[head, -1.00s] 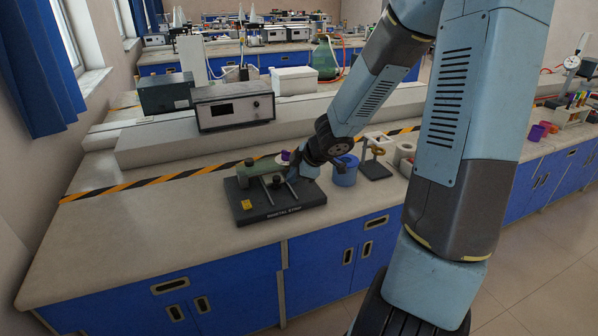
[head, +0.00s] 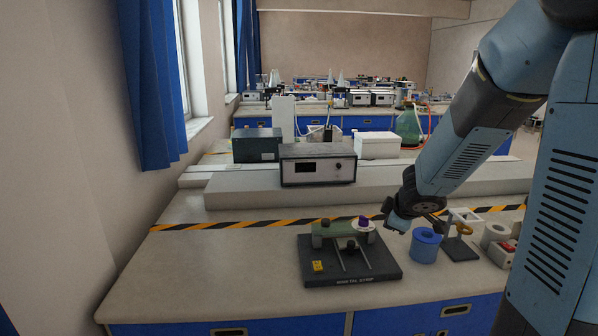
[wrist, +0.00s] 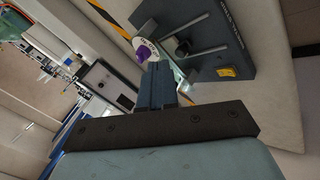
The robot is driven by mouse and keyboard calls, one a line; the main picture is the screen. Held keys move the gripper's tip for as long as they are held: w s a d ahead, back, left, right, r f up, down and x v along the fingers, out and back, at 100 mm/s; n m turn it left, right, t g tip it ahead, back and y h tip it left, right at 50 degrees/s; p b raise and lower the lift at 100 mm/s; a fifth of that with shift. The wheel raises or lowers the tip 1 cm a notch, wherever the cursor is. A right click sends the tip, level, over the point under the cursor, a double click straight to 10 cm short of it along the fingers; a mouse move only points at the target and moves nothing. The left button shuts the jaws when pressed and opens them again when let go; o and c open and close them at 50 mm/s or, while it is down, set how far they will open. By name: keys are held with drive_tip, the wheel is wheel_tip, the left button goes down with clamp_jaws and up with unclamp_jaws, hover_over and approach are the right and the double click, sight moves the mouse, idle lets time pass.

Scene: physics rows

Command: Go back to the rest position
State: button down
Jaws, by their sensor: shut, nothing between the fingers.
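My gripper (head: 397,222) is at the end of my arm, above the bench and just right of a dark grey stand. In the wrist view its fingers (wrist: 157,84) are together with nothing between them. The stand (head: 385,274) is a flat plate with two rods, a green body (head: 335,236) and a yellow label (head: 318,266); it also shows in the wrist view (wrist: 215,40). A purple piece (head: 363,222) sits on a white disc at the right end of the green body. In the wrist view the purple piece (wrist: 143,53) is beyond the fingertips, apart from them.
An instrument box (head: 317,165) is on the raised shelf behind a striped tape line (head: 240,224). The bench's left part is clear.

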drive_tip(key=s+d+r+m+h, duration=0.45)
drive_tip(key=s+r+m, duration=0.4)
drive_tip(key=r, duration=0.35)
drive_tip(key=s+a+r+m+g+y, duration=0.1)
drive_tip(key=s+a+m+y, duration=0.1)
drive_tip(key=s, duration=0.6)
drive_tip(key=s+a+r+m+g+y, duration=0.1)
drive_tip(key=s+a, duration=0.3)
drive_tip(key=s, duration=0.4)
drive_tip(key=shift+s+a+r+m+y, duration=0.4)
drive_tip(key=shift+r+m+y, duration=0.15)
drive_tip(key=shift+r+y, duration=0.15)
